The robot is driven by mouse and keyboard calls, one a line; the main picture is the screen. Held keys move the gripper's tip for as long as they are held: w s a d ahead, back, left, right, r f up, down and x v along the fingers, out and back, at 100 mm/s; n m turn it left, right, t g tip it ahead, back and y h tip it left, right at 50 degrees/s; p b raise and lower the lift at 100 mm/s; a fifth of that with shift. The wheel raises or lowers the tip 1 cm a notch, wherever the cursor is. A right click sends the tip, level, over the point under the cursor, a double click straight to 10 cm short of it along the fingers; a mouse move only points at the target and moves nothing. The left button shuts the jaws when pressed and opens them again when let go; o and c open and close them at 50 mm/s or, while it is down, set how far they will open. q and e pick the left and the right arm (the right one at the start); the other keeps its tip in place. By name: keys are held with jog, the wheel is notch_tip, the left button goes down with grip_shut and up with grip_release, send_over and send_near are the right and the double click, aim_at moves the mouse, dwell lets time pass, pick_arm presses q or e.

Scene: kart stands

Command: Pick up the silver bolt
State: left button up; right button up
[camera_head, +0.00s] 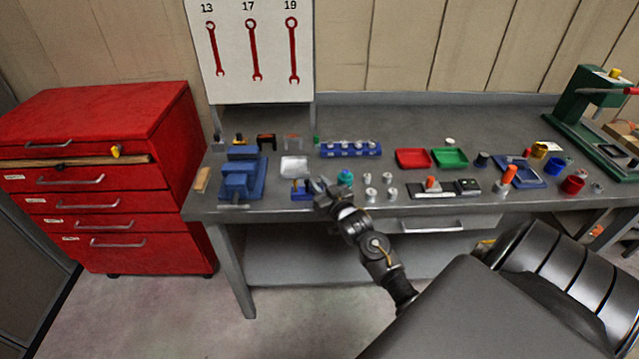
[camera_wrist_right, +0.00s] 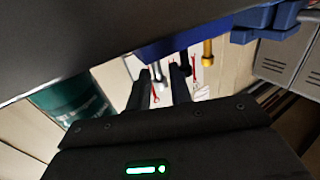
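My right gripper (camera_head: 322,190) is low over the front of the workbench, beside a small blue block (camera_head: 302,195). The block also shows in the right wrist view (camera_wrist_right: 190,38), where a silver bolt (camera_wrist_right: 158,72) and a gold bolt (camera_wrist_right: 208,50) stick out from it. In that view the two fingers of the right gripper (camera_wrist_right: 160,76) are apart, and the silver bolt shows in the gap between the fingertips. I cannot tell whether a finger touches it. In the head view the gripper partly hides the block's right side. My left gripper is not in view.
A teal-topped part (camera_head: 345,177) stands just right of the gripper; several silver parts (camera_head: 370,193) stand beyond it. A blue vise (camera_head: 242,180) is left. Behind are a blue rack (camera_head: 350,150), a red tray (camera_head: 412,158) and a green tray (camera_head: 450,157).

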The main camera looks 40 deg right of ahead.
jog(key=shift+w+d, duration=0.1)
jog(key=shift+w, duration=0.2)
jog(key=shift+c, duration=0.3)
grip_shut()
